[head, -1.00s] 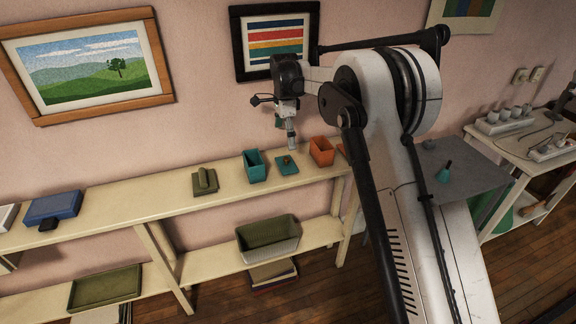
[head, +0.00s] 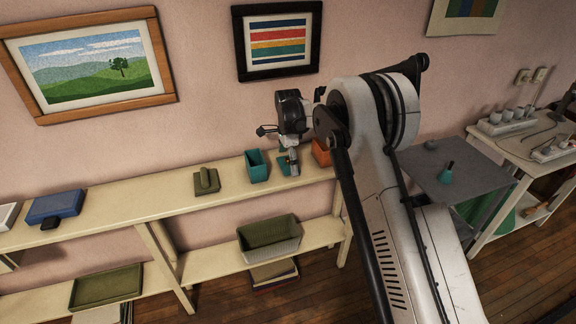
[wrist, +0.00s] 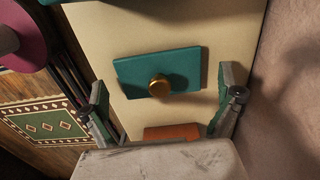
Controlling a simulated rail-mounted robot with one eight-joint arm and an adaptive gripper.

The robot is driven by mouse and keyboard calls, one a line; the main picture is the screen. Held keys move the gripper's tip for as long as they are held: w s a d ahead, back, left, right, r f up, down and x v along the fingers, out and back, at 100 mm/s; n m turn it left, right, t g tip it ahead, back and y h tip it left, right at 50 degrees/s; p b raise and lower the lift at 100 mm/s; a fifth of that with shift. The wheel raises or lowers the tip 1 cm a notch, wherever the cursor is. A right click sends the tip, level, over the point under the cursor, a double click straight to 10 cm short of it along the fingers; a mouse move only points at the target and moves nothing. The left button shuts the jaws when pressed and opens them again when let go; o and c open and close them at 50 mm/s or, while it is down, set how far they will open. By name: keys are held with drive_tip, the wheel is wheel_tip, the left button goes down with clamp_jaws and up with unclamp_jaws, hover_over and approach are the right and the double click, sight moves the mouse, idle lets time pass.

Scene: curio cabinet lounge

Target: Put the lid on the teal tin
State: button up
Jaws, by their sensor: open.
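The teal tin (head: 257,167) stands open-topped and upright on the cream shelf top. Its teal lid (head: 282,160) lies flat just to its right, partly hidden by my gripper (head: 293,170) in the head view. In the wrist view the lid (wrist: 188,64) shows as a teal rectangle with a round brass knob (wrist: 159,86). My gripper (wrist: 165,104) is open and empty above the lid, its two fingers spread to the left and right of the knob. A teal edge at the top of the wrist view appears to be the tin.
An orange tin (head: 321,152) stands right of the lid; an orange strip (wrist: 172,132) shows between my fingers. An olive lidded box (head: 207,181) sits left of the teal tin. The wall (wrist: 290,80) runs close behind the shelf. The shelf further left is mostly clear.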

sight(288, 158)
drive_tip(key=c, duration=1.2)
drive_tip(key=shift+r, duration=0.6)
wheel_tip(288, 158, up, 2)
drive_tip(key=shift+r, duration=0.25)
drive_tip(key=s+a+r, duration=0.2)
drive_tip(key=s, duration=0.1)
drive_tip(key=s+a+r, duration=0.2)
drive_tip(key=a+r, duration=0.1)
drive_tip(key=s+a+r, duration=0.2)
drive_tip(key=s+a, duration=0.1)
drive_tip(key=shift+s+r, duration=0.15)
drive_tip(key=shift+s, duration=0.15)
